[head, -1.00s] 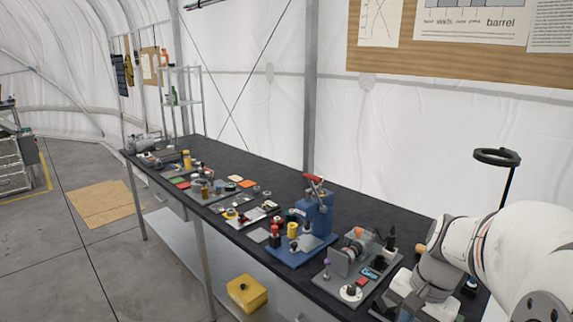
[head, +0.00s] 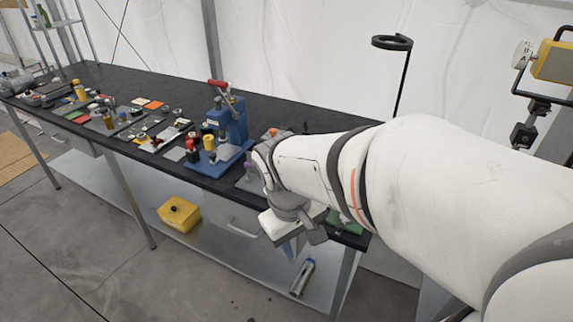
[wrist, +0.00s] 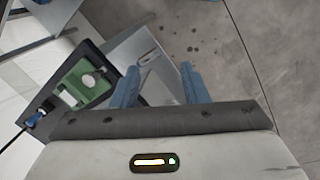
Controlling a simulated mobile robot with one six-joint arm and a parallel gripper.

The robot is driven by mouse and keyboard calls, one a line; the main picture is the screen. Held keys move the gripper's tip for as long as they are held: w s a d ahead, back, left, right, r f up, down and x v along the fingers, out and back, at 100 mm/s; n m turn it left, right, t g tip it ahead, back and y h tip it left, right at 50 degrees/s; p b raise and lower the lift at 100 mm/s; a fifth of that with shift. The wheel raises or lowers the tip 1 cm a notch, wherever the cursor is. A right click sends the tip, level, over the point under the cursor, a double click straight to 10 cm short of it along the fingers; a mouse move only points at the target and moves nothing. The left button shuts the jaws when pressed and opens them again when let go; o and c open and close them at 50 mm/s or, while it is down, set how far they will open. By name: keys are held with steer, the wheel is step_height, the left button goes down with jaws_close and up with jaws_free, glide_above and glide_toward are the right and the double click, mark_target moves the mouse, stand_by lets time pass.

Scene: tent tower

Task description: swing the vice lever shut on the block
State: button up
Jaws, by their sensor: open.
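A green fixture (head: 345,222) is at the near right end of the black bench, partly hidden by my arm. It also shows in the wrist view (wrist: 72,92), with a pale round part on it. It may be the vice; I cannot make out its lever or a block. My gripper (wrist: 158,78) is open and empty, its two blue fingers apart. In the head view my gripper (head: 293,248) points down in front of the bench's front edge, apart from the green fixture.
A blue press (head: 232,122) with a raised red handle stands on the bench (head: 290,118), left of my arm. Several small parts lie farther left. Below are a yellow box (head: 180,213) and a silver cylinder (head: 302,278). A black ring stand (head: 403,75) rises behind.

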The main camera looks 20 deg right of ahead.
steer(key=w+d+f+n+g+h, duration=0.2)
steer(key=d+f+n+g+h, duration=0.1)
steer(key=d+f+g+h, duration=0.15)
steer(key=n+h+b, duration=0.2)
steer(key=n+h, duration=0.9)
glide_toward(340, 225)
steer(key=d, duration=0.2)
steer(key=shift+t, duration=0.35)
steer(key=x, duration=0.5)
steer(key=p+x, duration=0.1)
steer(key=x, duration=0.2)
steer(key=shift+s+f, duration=0.15)
steer(key=shift+s, duration=0.2)
jaws_close()
